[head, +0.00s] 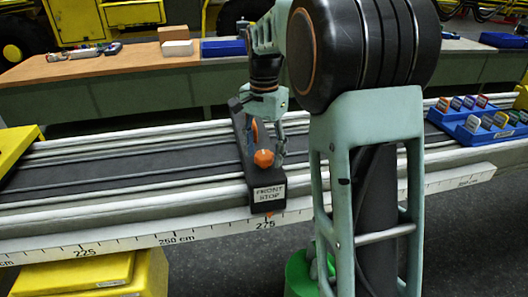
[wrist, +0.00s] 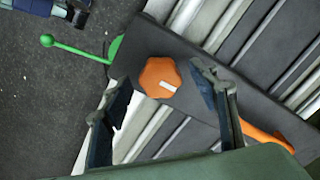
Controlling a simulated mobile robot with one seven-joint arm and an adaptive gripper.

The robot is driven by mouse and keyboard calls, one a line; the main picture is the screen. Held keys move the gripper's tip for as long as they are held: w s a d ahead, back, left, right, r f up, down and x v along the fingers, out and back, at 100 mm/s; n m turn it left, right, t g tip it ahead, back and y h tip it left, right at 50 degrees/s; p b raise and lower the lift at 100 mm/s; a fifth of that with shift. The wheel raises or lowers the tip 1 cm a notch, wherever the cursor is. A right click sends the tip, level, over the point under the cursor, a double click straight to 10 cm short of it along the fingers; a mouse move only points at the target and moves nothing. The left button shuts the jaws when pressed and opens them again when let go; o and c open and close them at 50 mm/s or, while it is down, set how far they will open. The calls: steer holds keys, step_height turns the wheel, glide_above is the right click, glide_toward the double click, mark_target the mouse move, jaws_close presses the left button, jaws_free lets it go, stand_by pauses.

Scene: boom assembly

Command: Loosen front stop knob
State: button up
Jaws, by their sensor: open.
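The front stop (head: 256,160) is a dark block lying across the rail, with a "FRONT STOP" label on its near end. Its orange lobed knob (head: 264,158) sits on top. In the wrist view the orange knob (wrist: 160,78) has a white mark and lies between and just beyond the fingertips. My gripper (head: 276,140) is over the stop beside the knob. In the wrist view my gripper (wrist: 163,92) is open, with one finger to each side of the knob. I cannot tell whether either finger touches it.
An orange lever (wrist: 265,137) lies at the stop's right in the wrist view. A green ball-ended handle (wrist: 75,48) is at upper left. The rail (head: 110,170) has a scale along its near edge. Blue bins (head: 480,118) with small parts stand at right. A bench (head: 130,75) is behind.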

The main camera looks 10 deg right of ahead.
steer(key=c, duration=1.2)
steer(key=shift+o, duration=0.2)
